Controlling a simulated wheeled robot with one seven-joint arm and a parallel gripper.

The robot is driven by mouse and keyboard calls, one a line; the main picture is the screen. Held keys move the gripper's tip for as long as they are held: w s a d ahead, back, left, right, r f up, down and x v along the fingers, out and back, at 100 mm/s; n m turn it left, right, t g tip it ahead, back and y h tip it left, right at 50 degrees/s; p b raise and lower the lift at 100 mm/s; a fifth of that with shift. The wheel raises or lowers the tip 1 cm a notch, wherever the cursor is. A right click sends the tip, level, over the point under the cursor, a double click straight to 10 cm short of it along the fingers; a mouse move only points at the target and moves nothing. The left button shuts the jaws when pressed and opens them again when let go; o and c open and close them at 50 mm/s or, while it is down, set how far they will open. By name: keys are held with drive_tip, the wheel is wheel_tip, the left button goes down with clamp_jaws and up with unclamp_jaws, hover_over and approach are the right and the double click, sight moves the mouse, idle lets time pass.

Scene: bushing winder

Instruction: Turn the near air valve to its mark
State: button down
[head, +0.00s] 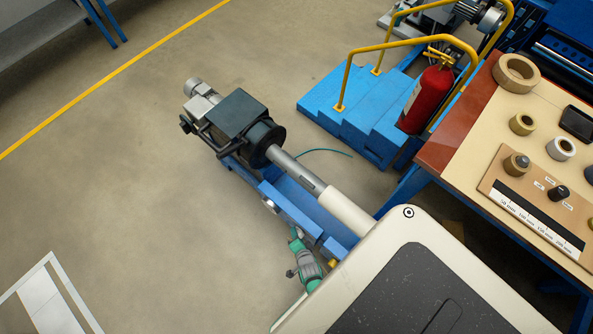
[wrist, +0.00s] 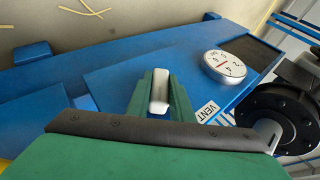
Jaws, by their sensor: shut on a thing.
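In the wrist view a pale grey bar-shaped handle (wrist: 159,92) sits between the two green fingers of my gripper (wrist: 160,84), which is shut on it. This looks like the near air valve's handle; its base and its mark are hidden by the fingers. In the head view my gripper (head: 295,232) reaches the near side of the blue winder frame (head: 290,215); the handle is too small to make out there.
The winder head (head: 240,115) and its shaft (head: 300,172) lie above the blue frame. A bench (head: 455,130) with tape rolls stands at the right, beside blue steps (head: 350,115) and a red extinguisher (head: 425,98).

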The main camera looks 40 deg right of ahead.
drive_tip(key=shift+w+d+g, duration=0.1)
drive_tip(key=shift+g, duration=0.3)
drive_tip(key=shift+w+r+n+g, duration=0.1)
drive_tip(key=shift+n+g, duration=0.4)
drive_tip(key=shift+g, duration=1.6)
drive_tip(key=shift+n+g, duration=0.4)
drive_tip(key=shift+g, duration=1)
drive_tip(key=shift+a, duration=0.2)
drive_tip(key=c, duration=1.6)
unclamp_jaws()
drive_tip(key=shift+o, duration=0.2)
drive_tip(key=v, duration=1)
drive_tip(key=shift+r, duration=0.25)
